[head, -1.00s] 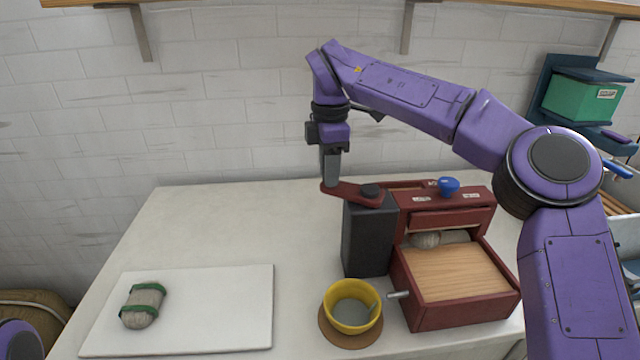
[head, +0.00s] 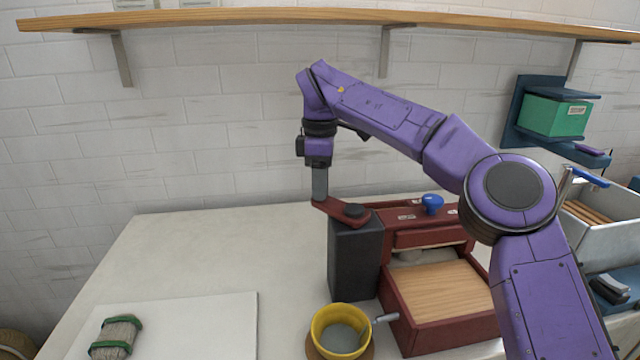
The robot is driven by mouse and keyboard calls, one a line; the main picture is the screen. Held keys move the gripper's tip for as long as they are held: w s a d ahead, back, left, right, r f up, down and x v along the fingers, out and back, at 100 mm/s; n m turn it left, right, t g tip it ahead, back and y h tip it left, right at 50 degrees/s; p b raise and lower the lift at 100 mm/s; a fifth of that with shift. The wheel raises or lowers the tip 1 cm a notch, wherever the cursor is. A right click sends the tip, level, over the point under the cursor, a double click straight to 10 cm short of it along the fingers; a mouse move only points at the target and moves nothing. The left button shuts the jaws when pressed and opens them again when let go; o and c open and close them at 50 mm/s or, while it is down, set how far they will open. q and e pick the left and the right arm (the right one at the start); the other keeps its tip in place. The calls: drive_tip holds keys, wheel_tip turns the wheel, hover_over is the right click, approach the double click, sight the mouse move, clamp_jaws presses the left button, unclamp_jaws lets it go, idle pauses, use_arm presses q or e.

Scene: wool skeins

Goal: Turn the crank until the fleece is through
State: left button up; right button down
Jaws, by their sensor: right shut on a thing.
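A dark red carding box (head: 398,324) with a wooden tray bed (head: 440,288) stands on the counter. A black housing (head: 352,262) is on its left side, and a red crank arm (head: 338,209) lies across the top of that housing. My right gripper (head: 319,197) is shut on the outer end of the crank, which points left and slightly back. The grey fleece (head: 408,256) shows only as a small strip at the slot above the wooden bed. My left gripper is not in view.
A yellow bowl (head: 318,329) stands in front of the black housing. A white board (head: 235,325) with a green-banded wool skein (head: 117,337) lies at the left. A blue knob (head: 432,204) tops the box. The counter between board and housing is clear.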

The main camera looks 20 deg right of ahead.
drive_tip(key=c, duration=0.8)
unclamp_jaws()
wheel_tip(320, 180, up, 11)
drive_tip(key=p, duration=0.4)
drive_tip(key=shift+s+f+p, duration=0.1)
drive_tip(key=shift+f+p, duration=0.05)
drive_tip(key=shift+p, duration=0.25)
